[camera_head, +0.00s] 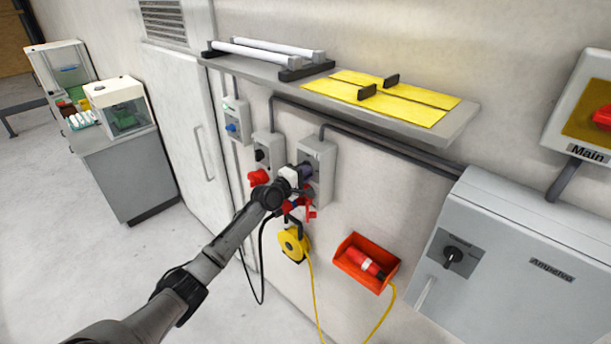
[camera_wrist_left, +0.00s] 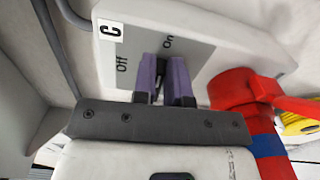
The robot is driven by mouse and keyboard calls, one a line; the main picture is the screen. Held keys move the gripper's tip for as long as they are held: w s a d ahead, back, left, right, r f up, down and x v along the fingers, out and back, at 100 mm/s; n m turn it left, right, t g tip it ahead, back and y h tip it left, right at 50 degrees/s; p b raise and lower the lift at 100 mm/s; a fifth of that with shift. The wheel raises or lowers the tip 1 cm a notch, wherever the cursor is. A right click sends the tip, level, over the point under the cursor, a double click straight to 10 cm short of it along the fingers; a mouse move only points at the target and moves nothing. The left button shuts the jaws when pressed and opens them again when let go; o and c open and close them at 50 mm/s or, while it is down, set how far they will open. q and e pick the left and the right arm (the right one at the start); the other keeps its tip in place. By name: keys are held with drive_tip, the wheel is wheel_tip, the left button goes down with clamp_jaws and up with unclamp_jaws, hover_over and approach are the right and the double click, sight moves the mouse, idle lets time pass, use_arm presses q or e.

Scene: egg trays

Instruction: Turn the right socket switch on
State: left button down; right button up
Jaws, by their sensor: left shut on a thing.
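The right socket (camera_head: 324,158) is a grey wall box, the rightmost of three. In the left wrist view its sloped face (camera_wrist_left: 205,50) carries a "C" label and the words "Off" and "On". My left gripper (camera_head: 304,172) is at the front of this box. In the left wrist view its purple fingers (camera_wrist_left: 164,78) are shut on the dark switch knob (camera_wrist_left: 161,72), which shows only as a sliver between them. The exact knob angle is mostly hidden. A red plug (camera_wrist_left: 240,90) sits in the socket beside the fingers. My right gripper is not in view.
Two other socket boxes, the middle one (camera_head: 264,141) and the left one (camera_head: 234,108), are on the wall to the left. A shelf (camera_head: 440,135) juts out above. A yellow cable reel (camera_head: 291,245) and red bin (camera_head: 350,248) hang below.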

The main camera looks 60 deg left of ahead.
use_arm(q)
drive_tip(key=shift+f+m, duration=0.15)
drive_tip(key=shift+m, duration=0.35)
drive_tip(key=c, duration=1.2)
unclamp_jaws()
drive_tip(key=shift+o, duration=0.2)
drive_tip(key=shift+s, duration=0.1)
drive_tip(key=b+v, duration=0.1)
drive_tip(key=v, duration=1.2)
drive_tip(key=shift+s+d, duration=0.15)
drive_tip(key=shift+s, duration=0.15)
